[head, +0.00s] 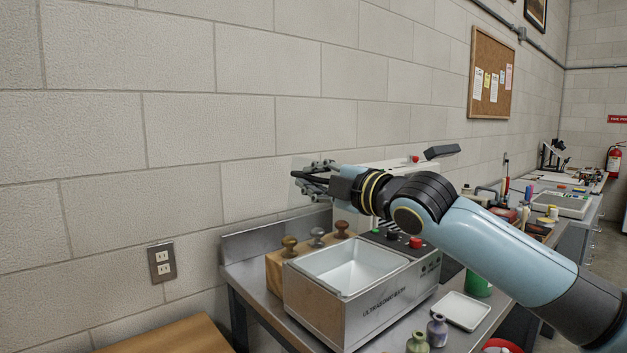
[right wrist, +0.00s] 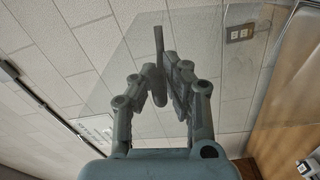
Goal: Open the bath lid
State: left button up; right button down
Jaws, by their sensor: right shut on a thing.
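The bath (head: 345,308), a grey metal box lettered "ULTRASONIC BATH", stands on the steel bench with its white basin uncovered. My right gripper (head: 314,180) is above and behind the basin, near the wall. It is shut on the clear lid (head: 301,193), whose pane shows faintly around the fingers. In the right wrist view the lid (right wrist: 225,60) spreads as a see-through sheet, and the fingers (right wrist: 163,88) close on a thin grey handle. The lid is raised off the basin; I cannot tell whether it is still joined to the bath. My left gripper is out of view.
A wooden block with several knobbed stamps (head: 318,237) stands behind the bath, by the wall. A white tray (head: 464,311), a green cup (head: 478,285) and small bottles (head: 438,330) are to its right. A wall socket (head: 162,262) is at left.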

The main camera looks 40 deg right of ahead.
aim_at(327, 181)
jog(key=shift+f, duration=0.15)
jog(key=c, duration=1.4)
grip_release()
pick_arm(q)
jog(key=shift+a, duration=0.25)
pick_arm(e)
jog(key=shift+f, duration=0.1)
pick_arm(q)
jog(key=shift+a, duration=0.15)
pick_arm(e)
jog(key=shift+f, duration=0.1)
jog(key=shift+s, duration=0.1)
jog(key=s, duration=0.6)
jog(key=shift+s+d+r, duration=0.1)
jog(key=shift+d+r, duration=0.15)
jog(key=shift+r, duration=0.1)
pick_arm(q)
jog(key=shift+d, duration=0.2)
pick_arm(e)
jog(key=shift+s+r, duration=0.15)
jog(key=shift+s, duration=0.4)
jog(key=shift+a, duration=0.1)
